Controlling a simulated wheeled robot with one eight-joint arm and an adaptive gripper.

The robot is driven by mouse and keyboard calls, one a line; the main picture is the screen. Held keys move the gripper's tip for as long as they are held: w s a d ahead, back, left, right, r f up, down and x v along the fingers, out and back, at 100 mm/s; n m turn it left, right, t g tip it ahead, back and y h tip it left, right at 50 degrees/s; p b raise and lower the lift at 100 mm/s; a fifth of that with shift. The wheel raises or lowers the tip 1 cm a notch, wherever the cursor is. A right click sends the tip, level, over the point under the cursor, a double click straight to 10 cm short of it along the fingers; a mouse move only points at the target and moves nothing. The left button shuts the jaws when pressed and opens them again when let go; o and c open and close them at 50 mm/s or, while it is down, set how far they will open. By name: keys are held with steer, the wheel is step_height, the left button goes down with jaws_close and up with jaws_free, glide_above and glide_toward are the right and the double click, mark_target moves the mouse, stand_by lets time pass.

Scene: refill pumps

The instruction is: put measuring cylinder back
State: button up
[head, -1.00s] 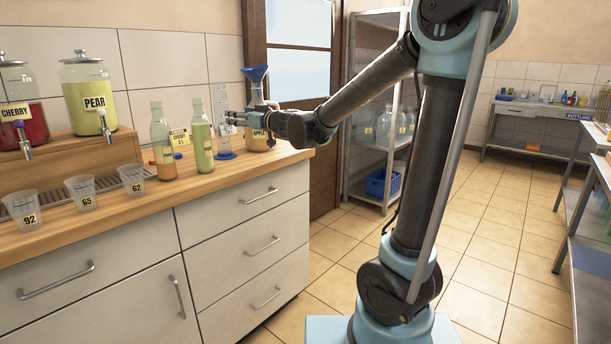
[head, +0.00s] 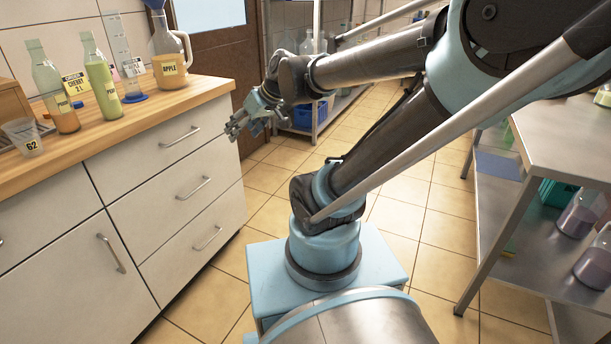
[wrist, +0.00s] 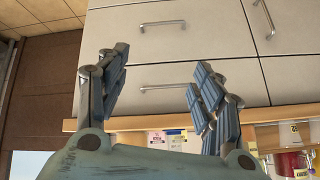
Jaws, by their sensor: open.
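The measuring cylinder (head: 119,55), clear with a blue round foot, stands upright on the wooden counter. It is between the green pear bottle (head: 100,72) and the apple jug (head: 169,62). My gripper (head: 232,130) is open and empty, out in front of the drawers and lower than the counter top, well apart from the cylinder. In the wrist view my gripper's fingers (wrist: 158,90) are spread, with drawer fronts behind them and nothing between them.
A steel table (head: 560,135) stands at the right. A wire rack with a blue crate (head: 308,116) is behind my arm. The tiled floor between is clear.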

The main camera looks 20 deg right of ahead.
steer(key=s+d+f+m+g+h, duration=0.1)
steer(key=s+d+f+m+h, duration=0.2)
steer(key=s+d+f, duration=0.2)
steer(key=s+d+f+m+g+h, duration=0.2)
steer(key=s+d+f, duration=0.3)
steer(key=s+d, duration=0.3)
steer(key=d+m+h, duration=0.1)
steer(key=d, duration=0.1)
steer(key=shift+d+f, duration=0.2)
steer(key=shift+d, duration=0.1)
